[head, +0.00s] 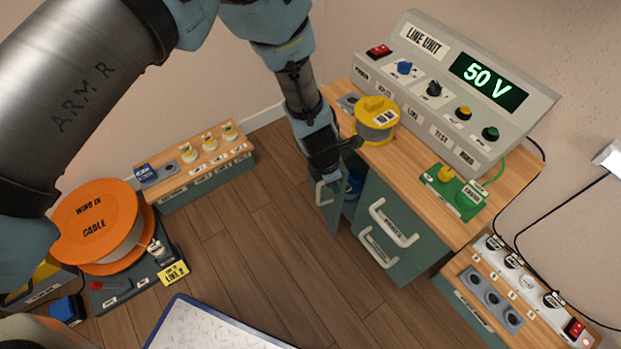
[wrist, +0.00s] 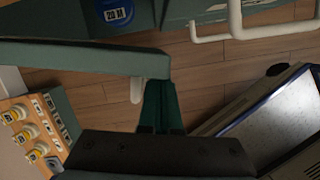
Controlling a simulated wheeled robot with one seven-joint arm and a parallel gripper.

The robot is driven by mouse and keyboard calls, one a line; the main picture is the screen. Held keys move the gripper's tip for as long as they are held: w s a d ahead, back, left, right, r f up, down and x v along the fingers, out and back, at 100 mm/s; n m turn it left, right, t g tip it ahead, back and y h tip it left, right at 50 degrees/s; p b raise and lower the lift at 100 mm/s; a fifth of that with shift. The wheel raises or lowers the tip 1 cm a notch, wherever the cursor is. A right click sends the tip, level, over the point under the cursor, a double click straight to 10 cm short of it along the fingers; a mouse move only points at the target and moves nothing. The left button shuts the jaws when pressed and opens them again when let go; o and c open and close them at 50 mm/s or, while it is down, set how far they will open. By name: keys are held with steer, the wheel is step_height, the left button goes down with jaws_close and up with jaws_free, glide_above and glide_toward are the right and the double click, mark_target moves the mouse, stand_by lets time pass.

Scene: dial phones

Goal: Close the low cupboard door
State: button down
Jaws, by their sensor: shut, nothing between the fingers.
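The low cupboard door (head: 328,207) stands open at the left of the grey-green desk unit, its pale handle on the outer face. In the wrist view the door (wrist: 80,57) crosses the upper left edge-on, with its handle (wrist: 135,90) below the free end. My gripper (head: 324,177) is at the top of the door in the head view. In the wrist view my gripper (wrist: 160,85) has its dark green fingers together and empty, right at the door's free end. I cannot tell whether they touch it. A blue labelled item (wrist: 115,12) sits inside the cupboard.
Two drawers with white handles (head: 393,222) are right of the cupboard. The desktop bears a yellow-topped reel (head: 377,118) and the line unit (head: 455,90). A low bench (head: 195,165) and an orange cable reel (head: 97,222) stand left. Wooden floor (head: 250,240) lies free between.

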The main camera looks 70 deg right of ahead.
steer(key=shift+n, duration=0.9)
steer(key=shift+s+d+p, duration=1)
steer(key=shift+s+d, duration=0.3)
steer(key=shift+s, duration=0.3)
steer(key=shift+w, duration=0.1)
